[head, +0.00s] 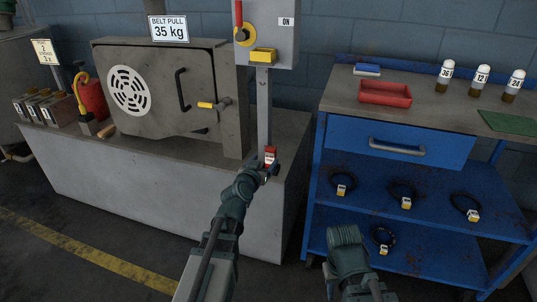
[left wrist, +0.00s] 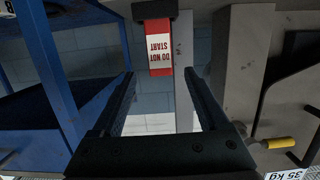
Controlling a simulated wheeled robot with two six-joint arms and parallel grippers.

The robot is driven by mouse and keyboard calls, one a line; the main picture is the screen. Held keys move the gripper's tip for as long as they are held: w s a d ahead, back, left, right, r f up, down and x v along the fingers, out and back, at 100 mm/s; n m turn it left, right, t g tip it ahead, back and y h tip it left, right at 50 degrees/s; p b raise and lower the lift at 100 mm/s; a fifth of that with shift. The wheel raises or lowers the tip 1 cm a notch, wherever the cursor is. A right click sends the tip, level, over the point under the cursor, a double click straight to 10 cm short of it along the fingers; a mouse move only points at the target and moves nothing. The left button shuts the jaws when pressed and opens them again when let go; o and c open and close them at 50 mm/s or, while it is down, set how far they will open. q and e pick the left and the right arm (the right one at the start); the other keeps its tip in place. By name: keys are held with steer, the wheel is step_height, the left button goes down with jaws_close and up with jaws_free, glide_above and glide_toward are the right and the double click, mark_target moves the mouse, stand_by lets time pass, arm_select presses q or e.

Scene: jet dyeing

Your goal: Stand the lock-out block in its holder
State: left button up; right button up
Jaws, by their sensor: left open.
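The lock-out block (head: 270,153), red with a white "DO NOT START" label, is upright by the grey post under the switch box. It also shows, upside down, in the left wrist view (left wrist: 158,52). A dark piece (left wrist: 155,16), seemingly its holder, meets the block's lower end there; how deep the block sits in it cannot be told. My left gripper (head: 271,169) is open close to the block. In the left wrist view the block appears between the spread fingertips, with gaps on both sides. Part of my right arm shows at the bottom of the head view, but its gripper is not visible.
The grey switch box (head: 272,32) with a red lever and yellow piece is above. The steel machine (head: 160,92) stands left on a plinth. The blue trolley (head: 395,145) stands right, with a red tray (head: 385,92), several bottles and tagged black rings. Dark floor is clear in front.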

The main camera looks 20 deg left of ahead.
arm_select(q)
steer(key=s, duration=0.4)
steer(key=shift+r, duration=0.4)
steer(key=s+d+f+m+g+h, duration=0.2)
steer(key=s+d+f+g, duration=0.2)
steer(key=d+f, duration=0.3)
steer(key=s+d+f+m+g+h, duration=0.2)
steer(key=s+d+f+g, duration=0.2)
steer(key=d, duration=0.5)
steer(key=s+f+g+y, duration=0.3)
steer(key=s+g, duration=0.1)
steer(key=s, duration=0.4)
steer(key=s+d+f+g+y, duration=0.1)
steer(key=s+f+g+y, duration=0.2)
steer(key=s, duration=0.5)
steer(key=shift+s+f+g, duration=0.25)
steer(key=shift+g, duration=0.25)
